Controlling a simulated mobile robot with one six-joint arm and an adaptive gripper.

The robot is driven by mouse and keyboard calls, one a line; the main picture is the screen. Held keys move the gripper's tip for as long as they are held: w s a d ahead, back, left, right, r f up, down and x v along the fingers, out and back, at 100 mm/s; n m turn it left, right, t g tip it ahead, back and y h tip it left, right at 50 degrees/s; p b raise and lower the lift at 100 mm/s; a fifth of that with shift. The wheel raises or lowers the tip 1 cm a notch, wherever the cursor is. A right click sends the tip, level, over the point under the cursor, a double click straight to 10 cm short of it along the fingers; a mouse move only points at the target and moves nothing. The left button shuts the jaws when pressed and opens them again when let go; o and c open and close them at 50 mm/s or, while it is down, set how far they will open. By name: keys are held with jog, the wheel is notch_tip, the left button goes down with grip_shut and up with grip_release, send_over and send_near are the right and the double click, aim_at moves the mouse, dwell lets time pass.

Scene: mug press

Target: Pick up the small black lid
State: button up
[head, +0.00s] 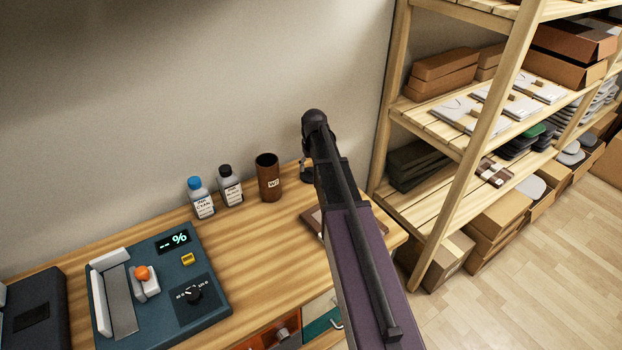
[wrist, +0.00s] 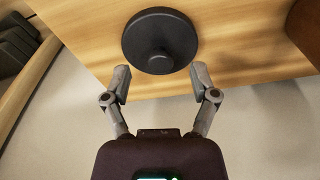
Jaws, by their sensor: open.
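The small black lid (wrist: 160,22) is a round disc with a raised knob. It lies on the wooden table in the wrist view, at top centre. My gripper (wrist: 161,76) is open, its two grey fingers spread at the lid's near edge. The lid is not between the fingertips, and nothing is held. In the head view my arm reaches over the table's far right end and hides most of that spot. A small dark shape shows there beside the gripper; I cannot tell lid from finger.
A brown cup (head: 269,178) stands left of my gripper, with a black-capped bottle (head: 231,188) and a blue-capped bottle (head: 202,200) beyond it. A teal machine (head: 210,300) sits on the table (head: 262,245). A wooden shelf (head: 462,165) stands close on the right.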

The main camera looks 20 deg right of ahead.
jog(key=shift+w+f+b, duration=0.15)
jog(key=shift+f+b, duration=0.6)
jog(key=shift+f, duration=0.35)
jog(key=c, duration=1)
